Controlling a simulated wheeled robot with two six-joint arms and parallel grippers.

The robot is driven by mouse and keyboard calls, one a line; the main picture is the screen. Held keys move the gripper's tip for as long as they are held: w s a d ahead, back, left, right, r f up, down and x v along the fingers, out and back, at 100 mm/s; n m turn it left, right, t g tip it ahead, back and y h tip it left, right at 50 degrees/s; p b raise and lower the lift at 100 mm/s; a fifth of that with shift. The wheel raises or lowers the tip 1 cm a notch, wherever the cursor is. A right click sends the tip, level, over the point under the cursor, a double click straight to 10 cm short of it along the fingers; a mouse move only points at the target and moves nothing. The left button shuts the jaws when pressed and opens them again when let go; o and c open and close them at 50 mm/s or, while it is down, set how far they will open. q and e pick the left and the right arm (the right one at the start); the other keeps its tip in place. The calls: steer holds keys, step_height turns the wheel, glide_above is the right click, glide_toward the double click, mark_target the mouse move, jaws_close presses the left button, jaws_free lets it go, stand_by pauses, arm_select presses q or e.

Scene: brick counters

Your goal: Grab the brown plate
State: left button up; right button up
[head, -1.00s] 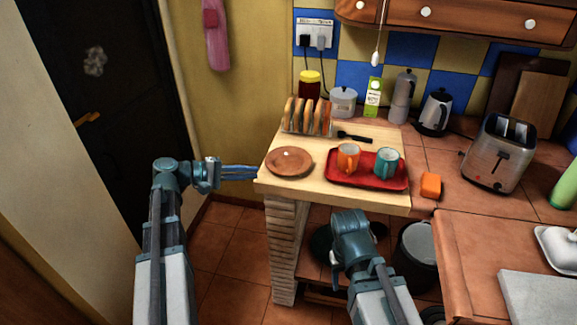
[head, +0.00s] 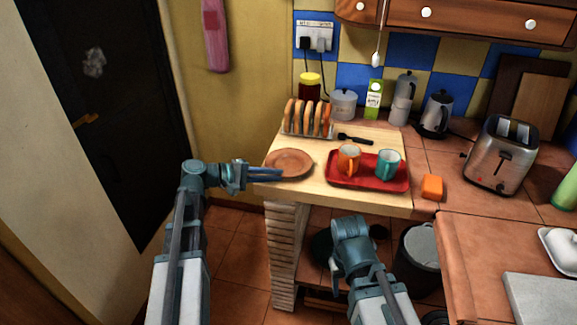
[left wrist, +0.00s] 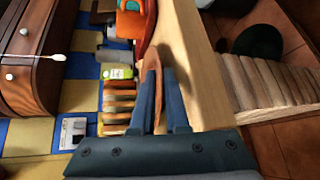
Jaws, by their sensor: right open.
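The round brown plate (head: 290,161) lies flat at the left end of the light wooden board. In the left wrist view the plate (left wrist: 152,62) is seen nearly edge-on. My left gripper (head: 280,174) is at the plate's near left rim. Its two fingers (left wrist: 161,80) are apart, with the plate's rim between them; I cannot tell whether they touch it. My right gripper (head: 336,279) hangs low in front of the counter, away from the plate. Its fingers are mostly hidden by my arm.
A red tray (head: 350,184) with an orange mug (head: 348,159) and a teal mug (head: 388,164) stands right of the plate. A toast rack (head: 307,118) stands just behind it. A black utensil (head: 355,139) and an orange block (head: 432,187) lie nearby.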

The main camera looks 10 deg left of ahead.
arm_select(q)
jaws_close()
stand_by(1.3)
arm_select(e)
steer(key=shift+r, duration=0.1)
